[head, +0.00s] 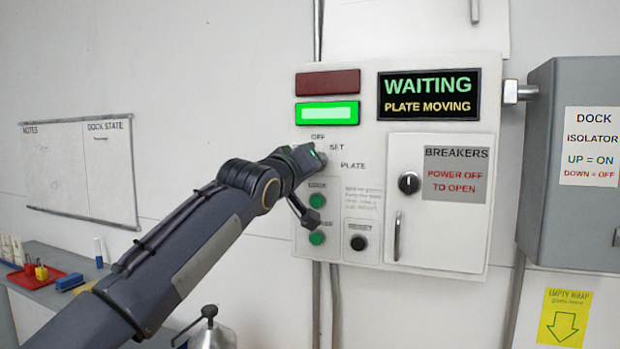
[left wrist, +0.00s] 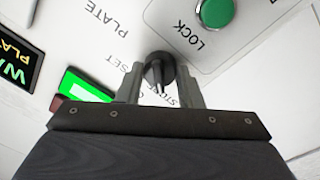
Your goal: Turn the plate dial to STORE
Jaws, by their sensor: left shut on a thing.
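The plate dial (left wrist: 158,68) is a dark round knob on the white control panel. My left gripper (left wrist: 161,84) has a finger on either side of it and is shut on it. In the left wrist view a pale mark on the knob points down toward my gripper. The labels SET and PLATE show around it; a label that seems to read STORE is partly covered by a finger, so the exact setting cannot be told. In the head view my left gripper (head: 319,159) reaches the panel below OFF and SET and hides much of the dial. My right gripper is not in view.
A display (head: 428,95) reads WAITING, PLATE MOVING. A green lamp (head: 327,113) is lit under a dark red one (head: 327,83). Green buttons (head: 317,201) and a black RESET button (head: 358,242) sit below the dial. The breaker door (head: 425,240) is shut, right of the dial.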

